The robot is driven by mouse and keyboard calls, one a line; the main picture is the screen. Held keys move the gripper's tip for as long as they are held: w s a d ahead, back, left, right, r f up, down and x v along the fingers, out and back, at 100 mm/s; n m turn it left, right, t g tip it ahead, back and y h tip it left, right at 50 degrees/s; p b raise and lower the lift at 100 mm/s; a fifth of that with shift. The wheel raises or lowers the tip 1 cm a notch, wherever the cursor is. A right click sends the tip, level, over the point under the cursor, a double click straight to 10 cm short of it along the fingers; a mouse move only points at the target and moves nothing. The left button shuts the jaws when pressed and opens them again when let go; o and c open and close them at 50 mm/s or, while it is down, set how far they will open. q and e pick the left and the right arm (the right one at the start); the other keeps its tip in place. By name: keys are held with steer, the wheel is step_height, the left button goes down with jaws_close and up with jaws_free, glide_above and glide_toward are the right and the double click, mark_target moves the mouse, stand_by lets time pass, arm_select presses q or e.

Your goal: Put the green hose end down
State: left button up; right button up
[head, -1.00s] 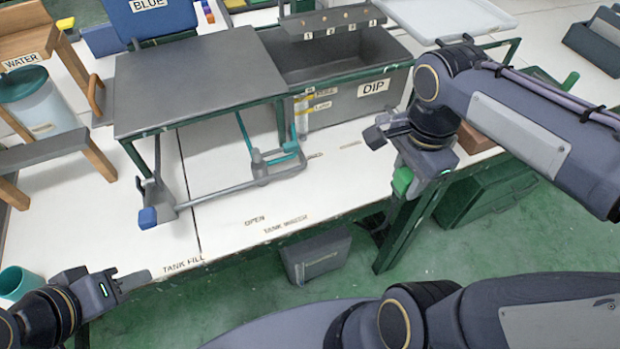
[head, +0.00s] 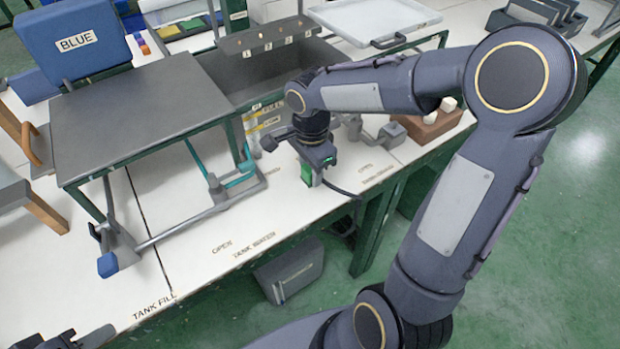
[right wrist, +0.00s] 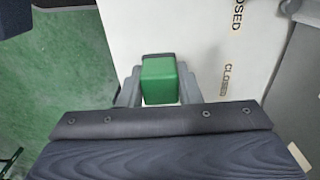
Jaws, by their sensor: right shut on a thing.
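The green hose end (head: 306,174) is a small green block, low over the front part of the white bench, right of the teal valve lever (head: 240,178). My right gripper (head: 312,163) points down and is shut on it. In the right wrist view the green block (right wrist: 159,80) sits between the two grey fingers. I cannot tell whether it touches the bench top. A dark hose (head: 343,190) runs from near the gripper to the bench's front edge. My left gripper (head: 75,341) is cut off at the bottom left; its jaws are unclear.
The DIP tank (head: 262,118) stands behind the gripper, with a grey-topped stand (head: 140,110) to its left. A brown block (head: 428,125) with pale pieces lies to the right. The white bench front (head: 215,235) with printed labels is mostly clear.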

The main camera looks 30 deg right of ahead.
mark_target(310, 190)
step_height(310, 190, down, 4)
steer(key=shift+w+r, duration=0.15)
steer(key=shift+r, duration=0.1)
steer(key=shift+f+b, duration=0.1)
steer(key=shift+b, duration=0.3)
steer(key=o, duration=1)
